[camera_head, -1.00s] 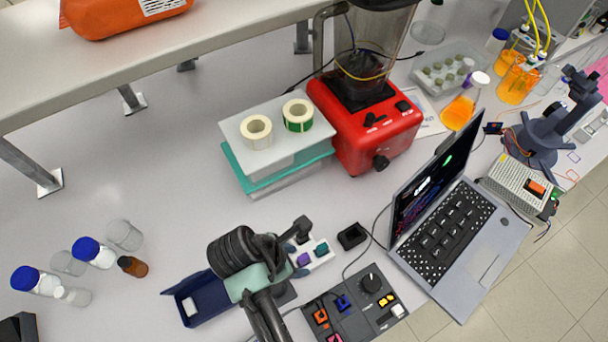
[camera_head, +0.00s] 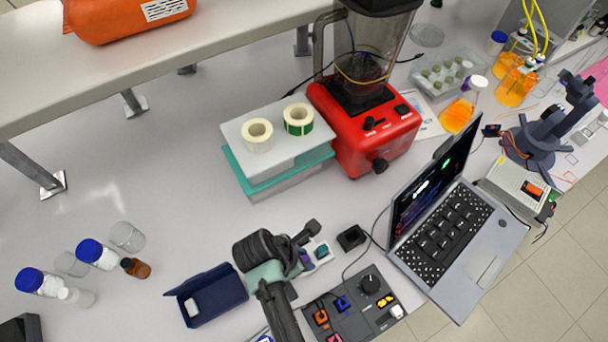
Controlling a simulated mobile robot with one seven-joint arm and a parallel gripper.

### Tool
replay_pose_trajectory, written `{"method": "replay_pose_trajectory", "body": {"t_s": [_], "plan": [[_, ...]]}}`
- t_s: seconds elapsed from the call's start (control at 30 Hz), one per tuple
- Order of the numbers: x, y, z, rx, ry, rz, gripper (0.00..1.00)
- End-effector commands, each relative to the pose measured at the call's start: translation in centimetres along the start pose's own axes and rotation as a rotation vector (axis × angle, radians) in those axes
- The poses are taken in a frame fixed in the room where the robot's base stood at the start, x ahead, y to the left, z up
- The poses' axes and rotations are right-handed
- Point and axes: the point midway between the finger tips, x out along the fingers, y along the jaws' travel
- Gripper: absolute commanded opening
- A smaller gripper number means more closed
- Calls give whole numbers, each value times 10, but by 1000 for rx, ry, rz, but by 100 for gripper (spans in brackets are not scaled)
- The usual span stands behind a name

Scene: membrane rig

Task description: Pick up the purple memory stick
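The purple memory stick (camera_head: 305,258) shows as a small purple patch on a white block, right beside my gripper. My gripper partly covers it. A teal stick (camera_head: 321,251) stands on the same white block (camera_head: 326,260), just right of the purple one. My gripper (camera_head: 307,245) is over the left part of this block. Its fingertips are small and partly hidden by my own wrist, so I cannot tell whether they are open or closed on the purple stick.
An open dark blue case (camera_head: 214,296) lies left of my arm. A small black box (camera_head: 351,238) stands right of the white block, with a control panel (camera_head: 355,305) in front and a laptop (camera_head: 440,235) farther right.

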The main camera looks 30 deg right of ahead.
Motion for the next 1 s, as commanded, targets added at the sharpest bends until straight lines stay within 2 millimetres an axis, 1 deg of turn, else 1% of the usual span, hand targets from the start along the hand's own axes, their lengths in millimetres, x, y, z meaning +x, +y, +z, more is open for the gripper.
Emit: {"method": "replay_pose_trajectory", "body": {"t_s": [0.03,0.17,0.2,0.53,0.67,0.77,1.0], "plan": [[0,0,0,0,0,0,24],[0,0,0,0,0,0,1],[0,0,0,0,0,0,0],[0,0,0,0,0,0,0],[-5,0,2,0,0,1,0],[-16,1,7,2,-1,3,0],[-58,2,24,2,-1,5,0]]}}
